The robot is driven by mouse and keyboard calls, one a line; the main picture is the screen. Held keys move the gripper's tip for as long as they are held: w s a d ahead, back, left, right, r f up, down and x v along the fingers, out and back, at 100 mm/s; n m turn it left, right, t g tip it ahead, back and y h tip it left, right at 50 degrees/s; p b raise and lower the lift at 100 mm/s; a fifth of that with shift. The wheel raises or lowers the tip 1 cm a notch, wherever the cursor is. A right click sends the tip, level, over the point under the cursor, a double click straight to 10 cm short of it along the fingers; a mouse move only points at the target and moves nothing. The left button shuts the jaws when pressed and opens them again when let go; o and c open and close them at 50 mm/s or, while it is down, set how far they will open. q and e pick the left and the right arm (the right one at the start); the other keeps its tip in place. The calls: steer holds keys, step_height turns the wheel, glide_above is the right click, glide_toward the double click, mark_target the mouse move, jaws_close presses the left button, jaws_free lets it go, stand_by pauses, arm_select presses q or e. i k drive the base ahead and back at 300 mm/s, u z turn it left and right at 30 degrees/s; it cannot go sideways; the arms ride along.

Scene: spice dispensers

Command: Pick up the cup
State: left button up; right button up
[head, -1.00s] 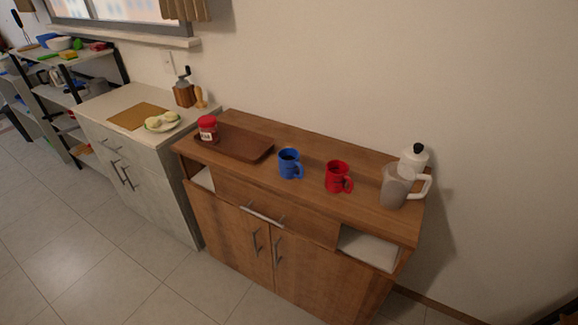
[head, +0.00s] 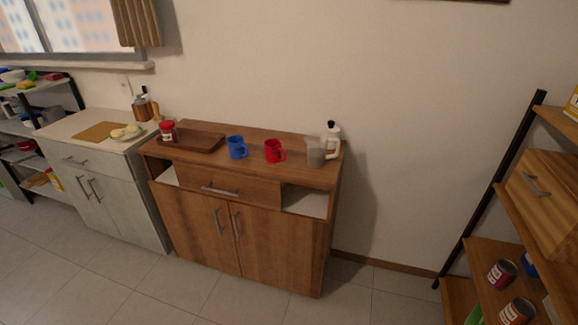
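Two cups stand upright on top of the wooden cabinet (head: 250,187). The blue cup (head: 237,147) is left of the middle, with its handle on the right side. The red cup (head: 273,150) stands to its right, also with its handle on the right. The task does not say which of them is the cup. Neither of my grippers shows in the head view.
On the cabinet, a brown tray (head: 200,142) and a red-lidded jar (head: 168,131) are at the left; a grey pitcher (head: 315,152) and a white bottle (head: 332,136) are at the right. A shelf (head: 490,190) stands far right. The floor in front is clear.

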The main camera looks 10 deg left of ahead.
mark_target(237, 146)
steer(key=u, duration=0.5)
steer(key=k, duration=0.1)
steer(key=z, duration=1.45)
steer(key=i, duration=0.9)
steer(key=z, duration=0.05)
